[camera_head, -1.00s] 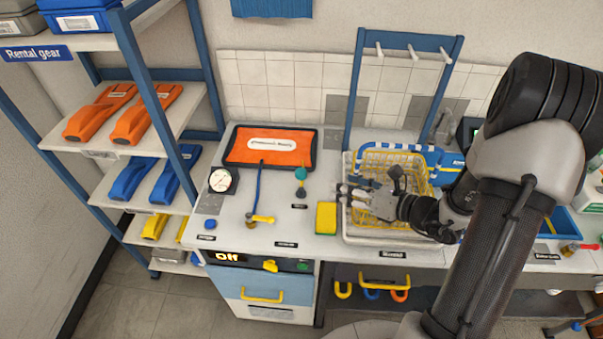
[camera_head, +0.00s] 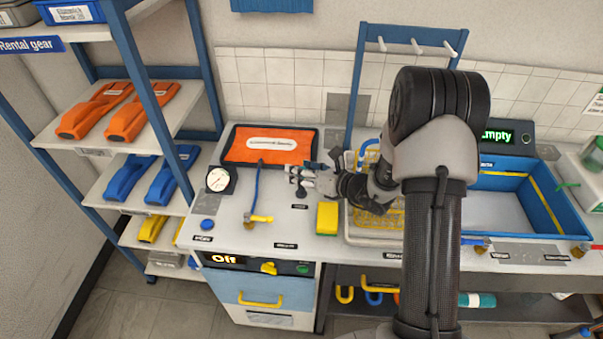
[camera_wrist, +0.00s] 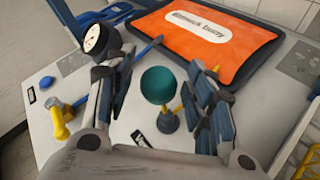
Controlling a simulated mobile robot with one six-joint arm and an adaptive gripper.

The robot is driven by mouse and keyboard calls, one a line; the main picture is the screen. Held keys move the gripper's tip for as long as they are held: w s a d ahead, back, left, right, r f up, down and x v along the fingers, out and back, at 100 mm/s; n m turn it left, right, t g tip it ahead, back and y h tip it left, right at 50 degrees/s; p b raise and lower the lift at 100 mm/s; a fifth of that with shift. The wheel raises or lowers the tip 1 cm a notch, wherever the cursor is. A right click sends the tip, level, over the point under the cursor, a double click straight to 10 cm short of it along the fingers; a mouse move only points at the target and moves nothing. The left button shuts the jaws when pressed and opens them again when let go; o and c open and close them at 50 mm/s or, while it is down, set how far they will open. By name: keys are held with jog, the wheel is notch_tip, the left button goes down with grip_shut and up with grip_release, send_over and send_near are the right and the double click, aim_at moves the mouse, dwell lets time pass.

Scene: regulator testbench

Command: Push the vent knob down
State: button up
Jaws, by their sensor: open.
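My gripper is open and empty. In the head view my gripper (camera_head: 305,178) is over the knob's spot, and the knob is mostly hidden behind it.
An orange mat (camera_head: 270,156) lies behind the knob. A round gauge (camera_head: 220,180), a blue hose (camera_head: 255,190) and a yellow valve handle (camera_head: 260,218) are to the left. A yellow sponge (camera_head: 327,218) and a yellow wire basket (camera_head: 380,221) are to the right.

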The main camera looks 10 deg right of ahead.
jog(key=shift+w+a, duration=0.1)
jog(key=shift+c, duration=0.3)
grip_shut()
dwell(0.4)
jog(key=shift+f, duration=0.1)
